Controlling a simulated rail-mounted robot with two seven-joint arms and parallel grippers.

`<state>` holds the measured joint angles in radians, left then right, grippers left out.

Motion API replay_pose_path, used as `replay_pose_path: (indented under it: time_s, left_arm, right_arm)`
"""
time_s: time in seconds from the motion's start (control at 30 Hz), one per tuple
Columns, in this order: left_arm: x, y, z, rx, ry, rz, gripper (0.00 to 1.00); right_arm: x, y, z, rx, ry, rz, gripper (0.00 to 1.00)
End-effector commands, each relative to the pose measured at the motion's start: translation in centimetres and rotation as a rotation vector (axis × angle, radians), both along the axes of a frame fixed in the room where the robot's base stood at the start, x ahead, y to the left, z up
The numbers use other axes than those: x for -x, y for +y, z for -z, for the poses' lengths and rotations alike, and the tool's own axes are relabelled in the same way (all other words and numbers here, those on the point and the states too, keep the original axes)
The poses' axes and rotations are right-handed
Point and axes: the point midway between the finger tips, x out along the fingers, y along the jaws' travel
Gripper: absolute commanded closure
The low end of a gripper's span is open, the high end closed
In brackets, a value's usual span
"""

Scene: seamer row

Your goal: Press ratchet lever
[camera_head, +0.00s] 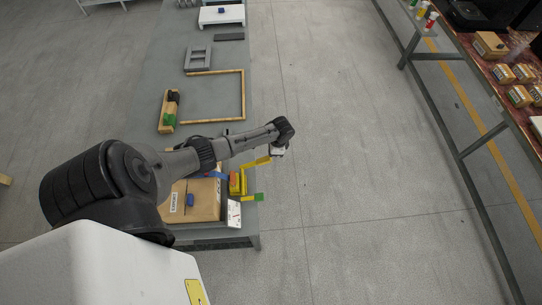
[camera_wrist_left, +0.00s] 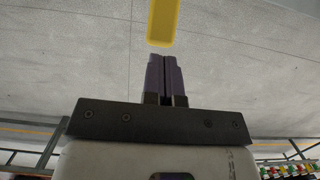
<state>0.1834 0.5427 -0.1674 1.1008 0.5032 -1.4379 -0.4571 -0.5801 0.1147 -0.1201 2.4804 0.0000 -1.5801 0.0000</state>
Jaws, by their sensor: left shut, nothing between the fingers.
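A yellow lever (camera_head: 257,162) sticks out over the table's right edge from a yellow and red device (camera_head: 237,183). I take it to be the ratchet lever. A yellow bar with a green end (camera_head: 257,197) sticks out lower down. My left gripper (camera_head: 278,152) is beside the yellow lever's outer end, past the table edge; whether they touch is unclear. In the left wrist view its fingers (camera_wrist_left: 166,58) are shut and empty, and a yellow bar (camera_wrist_left: 162,22) shows just beyond the tips. My right gripper is not in view.
A cardboard box (camera_head: 205,208) with a blue item (camera_head: 190,200) lies under my left arm, next to the device. A wooden frame (camera_head: 243,95) and a wooden block with a green part (camera_head: 169,112) lie farther up the table. Open floor lies to the right.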

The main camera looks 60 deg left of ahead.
Motion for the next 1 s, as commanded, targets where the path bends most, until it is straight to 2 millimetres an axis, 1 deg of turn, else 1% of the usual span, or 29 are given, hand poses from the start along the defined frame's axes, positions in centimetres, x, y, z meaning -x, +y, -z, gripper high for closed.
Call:
replay_pose_path:
  time_s: [0.03, 0.1, 0.3, 1.0]
  left_arm:
    - [-0.1, 0.0, -0.8, -0.001, 0.000, 0.002, 1.00]
    - [-0.2, -0.1, -1.5, 0.001, -0.001, 0.001, 1.00]
    - [-0.4, -0.1, -2.7, 0.001, 0.000, 0.000, 1.00]
    - [-0.4, -0.2, -2.9, 0.001, 0.000, 0.000, 1.00]
  right_arm:
    - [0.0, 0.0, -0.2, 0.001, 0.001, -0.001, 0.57]
    - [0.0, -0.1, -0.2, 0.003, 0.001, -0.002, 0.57]
    - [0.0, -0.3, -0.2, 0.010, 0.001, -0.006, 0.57]
    - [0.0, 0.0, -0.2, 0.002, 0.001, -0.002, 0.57]
